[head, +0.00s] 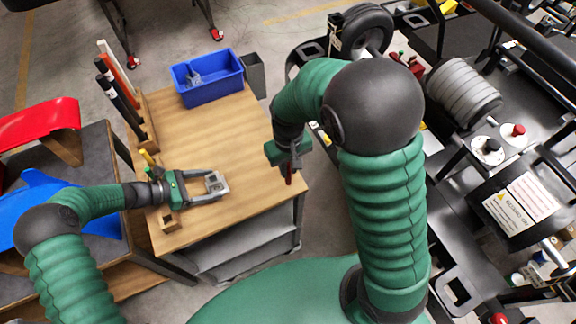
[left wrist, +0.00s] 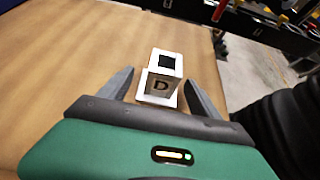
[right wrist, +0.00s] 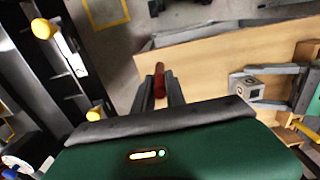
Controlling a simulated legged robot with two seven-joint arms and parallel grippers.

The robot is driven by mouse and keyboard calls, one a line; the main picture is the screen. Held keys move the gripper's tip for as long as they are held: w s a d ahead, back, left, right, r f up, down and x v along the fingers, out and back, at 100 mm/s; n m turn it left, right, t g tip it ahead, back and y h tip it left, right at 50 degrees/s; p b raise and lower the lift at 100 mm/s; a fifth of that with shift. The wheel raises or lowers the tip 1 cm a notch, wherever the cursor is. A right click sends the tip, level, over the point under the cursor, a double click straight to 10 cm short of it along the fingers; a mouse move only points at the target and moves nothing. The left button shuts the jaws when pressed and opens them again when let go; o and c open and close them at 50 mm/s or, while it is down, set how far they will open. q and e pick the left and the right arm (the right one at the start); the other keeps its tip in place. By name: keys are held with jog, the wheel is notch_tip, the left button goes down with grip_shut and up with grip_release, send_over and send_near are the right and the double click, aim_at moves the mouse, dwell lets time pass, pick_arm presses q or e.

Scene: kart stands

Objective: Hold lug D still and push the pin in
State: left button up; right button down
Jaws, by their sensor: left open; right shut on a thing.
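Lug D (head: 217,184) is a small grey-white block with a square dark hole, standing on the wooden table. The lug also shows in the right wrist view (right wrist: 246,87).
The wooden table (head: 215,130) is clear between the lug and its right edge. A blue bin (head: 208,79) stands at the back. A rack with upright tools (head: 121,92) lines the left edge. Kart parts (head: 465,92) fill the right side.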

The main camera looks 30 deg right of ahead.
pick_arm(q)
jog(key=shift+d+f, duration=0.35)
jog(key=shift+d, duration=0.15)
pick_arm(e)
jog(key=shift+a+f, duration=0.1)
jog(key=shift+f, duration=0.15)
pick_arm(q)
jog(key=c, duration=1.1)
jog(key=shift+d, duration=0.1)
jog(key=shift+a, duration=0.25)
jog(key=shift+d, duration=0.1)
pick_arm(e)
jog(key=w+a+r+n, duration=0.2)
jog(key=w+a, duration=0.3)
jog(key=a, duration=0.5)
jog(key=w+a+r+n, duration=0.2)
jog(key=w+a+n, duration=0.2)
jog(key=a, duration=0.5)
jog(key=shift+w+a+r+n, duration=0.3)
jog(key=shift+w+a, duration=0.1)
jog(key=shift+w, duration=0.6)
